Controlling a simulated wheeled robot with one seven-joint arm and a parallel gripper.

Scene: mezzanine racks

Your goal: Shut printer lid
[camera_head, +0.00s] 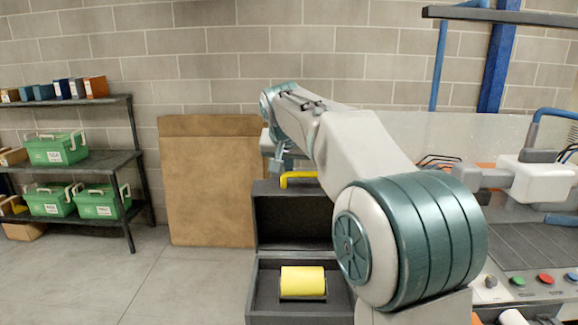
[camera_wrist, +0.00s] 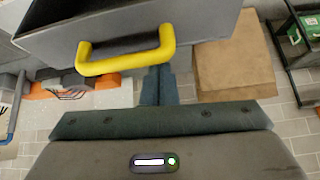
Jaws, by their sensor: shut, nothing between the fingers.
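The printer is a dark grey box (camera_head: 252,292) with its lid (camera_head: 292,220) standing open, upright at the back. A yellow roll (camera_head: 303,281) lies inside the box. A yellow handle (camera_head: 298,175) is at the lid's top edge; in the wrist view the handle (camera_wrist: 125,62) stands out from the dark lid (camera_wrist: 130,22). My gripper (camera_head: 277,168) is shut and empty, close to the handle at the lid's top. In the wrist view my gripper's fingertips (camera_wrist: 157,70) end by the handle's edge; I cannot tell whether they touch it. My arm hides part of the printer's right side.
A brown board (camera_head: 208,185) leans on the wall left of the printer. A rack (camera_head: 118,160) with green bins (camera_head: 55,149) stands further left. A workbench panel with buttons (camera_head: 545,278) and a white device (camera_head: 535,180) are at right. Floor at left is clear.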

